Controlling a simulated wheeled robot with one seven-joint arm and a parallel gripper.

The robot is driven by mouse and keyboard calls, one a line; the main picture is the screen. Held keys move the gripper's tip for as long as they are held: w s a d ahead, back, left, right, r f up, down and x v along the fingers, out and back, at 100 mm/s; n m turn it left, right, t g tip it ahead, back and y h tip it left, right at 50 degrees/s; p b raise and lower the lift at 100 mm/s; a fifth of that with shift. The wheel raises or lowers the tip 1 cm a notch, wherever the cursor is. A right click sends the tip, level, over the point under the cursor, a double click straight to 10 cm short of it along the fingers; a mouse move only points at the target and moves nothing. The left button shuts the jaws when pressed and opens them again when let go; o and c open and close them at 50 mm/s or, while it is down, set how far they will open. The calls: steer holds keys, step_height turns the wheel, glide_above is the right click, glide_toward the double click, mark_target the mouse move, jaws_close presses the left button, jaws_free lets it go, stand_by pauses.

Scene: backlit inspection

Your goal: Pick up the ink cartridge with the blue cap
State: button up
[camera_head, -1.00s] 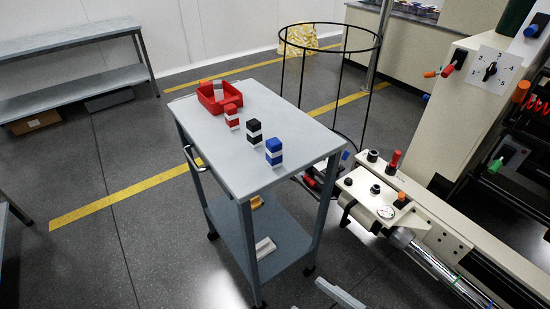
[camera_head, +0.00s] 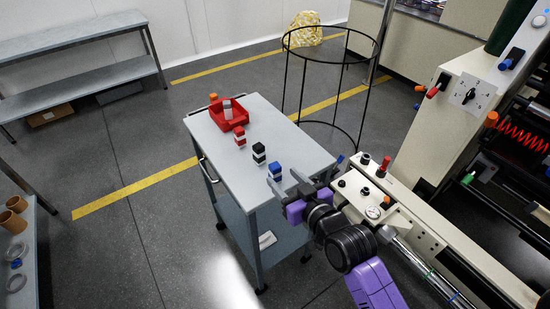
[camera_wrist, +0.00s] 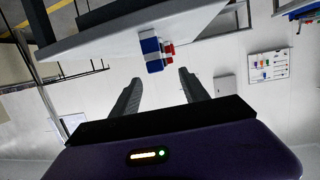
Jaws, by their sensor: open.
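The blue-capped ink cartridge (camera_head: 275,171), a small upright block with a white band, stands near the front right end of the grey cart top (camera_head: 215,140). A black-capped cartridge (camera_head: 259,153) and a red-capped one (camera_head: 240,136) stand behind it in a row. My gripper (camera_head: 285,179) is open and empty, reaching from the right at the cart's near edge, close to the blue one. In the wrist view, the blue-capped cartridge (camera_wrist: 151,54) appears just beyond the open fingertips (camera_wrist: 160,77); red shows behind it. The black-capped one is not clear there.
A red bin (camera_head: 243,116) holding a grey block sits at the cart's far end, with an orange object (camera_head: 213,97) beside it. A black wire hoop frame (camera_head: 285,80) stands behind the cart. A cream machine (camera_head: 420,215) stands close on the right.

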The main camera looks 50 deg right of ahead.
mark_target(278, 172)
steer(key=shift+w+d+f+g+y+p, duration=0.2)
steer(key=shift+w+d+f+g, duration=0.25)
steer(key=shift+w, duration=0.2)
steer(key=shift+w+d+f+g+y+p, duration=0.15)
steer(key=shift+w+d+f+g+y, duration=0.15)
steer(key=shift+w+d, duration=0.25)
steer(key=p+x, duration=0.1)
steer(key=x, duration=0.6)
steer(key=shift+w, duration=0.2)
jaws_close()
